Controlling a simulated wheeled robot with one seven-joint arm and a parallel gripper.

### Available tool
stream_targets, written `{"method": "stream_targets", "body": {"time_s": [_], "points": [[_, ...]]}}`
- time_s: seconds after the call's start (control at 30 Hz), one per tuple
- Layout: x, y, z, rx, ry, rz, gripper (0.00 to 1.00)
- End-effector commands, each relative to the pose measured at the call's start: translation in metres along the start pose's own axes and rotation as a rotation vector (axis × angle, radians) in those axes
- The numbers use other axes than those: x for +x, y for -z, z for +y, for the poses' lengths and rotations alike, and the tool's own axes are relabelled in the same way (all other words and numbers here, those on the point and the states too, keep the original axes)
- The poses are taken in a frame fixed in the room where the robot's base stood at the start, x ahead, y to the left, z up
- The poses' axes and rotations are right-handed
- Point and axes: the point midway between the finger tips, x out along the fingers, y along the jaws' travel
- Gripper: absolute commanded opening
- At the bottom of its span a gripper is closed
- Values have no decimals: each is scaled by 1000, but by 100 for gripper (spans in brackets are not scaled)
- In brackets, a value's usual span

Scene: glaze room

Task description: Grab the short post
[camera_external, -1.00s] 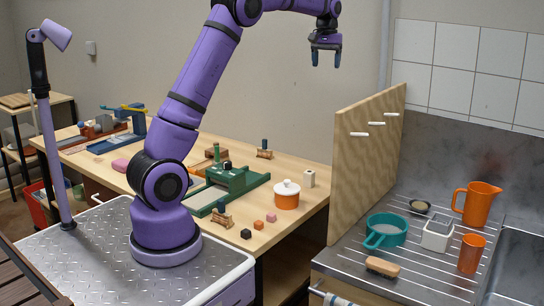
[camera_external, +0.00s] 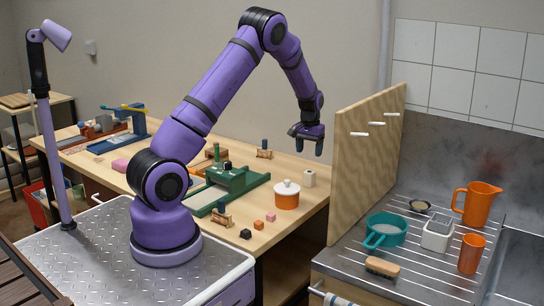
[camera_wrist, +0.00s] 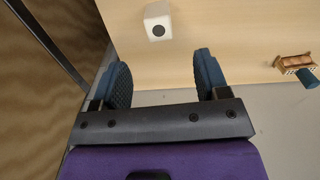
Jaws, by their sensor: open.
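A short, cream-white square post (camera_external: 309,179) stands upright near the right end of the wooden workbench, just right of an orange pot. In the wrist view the post (camera_wrist: 156,24) shows at the top, with a dark round spot on one face. My gripper (camera_external: 308,149) is open and empty, pointing down above the post in the external view. In the wrist view its two blue fingertips (camera_wrist: 164,72) are spread apart, with the post beyond them and roughly in line with the gap. They do not touch it.
The orange pot (camera_external: 287,199) with a white lid stands left of the post. A wooden divider panel (camera_external: 362,165) rises to the right, before the steel sink counter. A brown rack with a blue cylinder (camera_wrist: 296,63) lies off to the right in the wrist view.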

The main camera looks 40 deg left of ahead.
Motion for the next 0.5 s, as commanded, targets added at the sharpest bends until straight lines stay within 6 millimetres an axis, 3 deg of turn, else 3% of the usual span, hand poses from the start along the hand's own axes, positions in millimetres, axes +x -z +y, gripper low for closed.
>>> {"method": "stream_targets", "body": {"time_s": [0.5], "points": [[59,0,0,0,0,-1,68]]}}
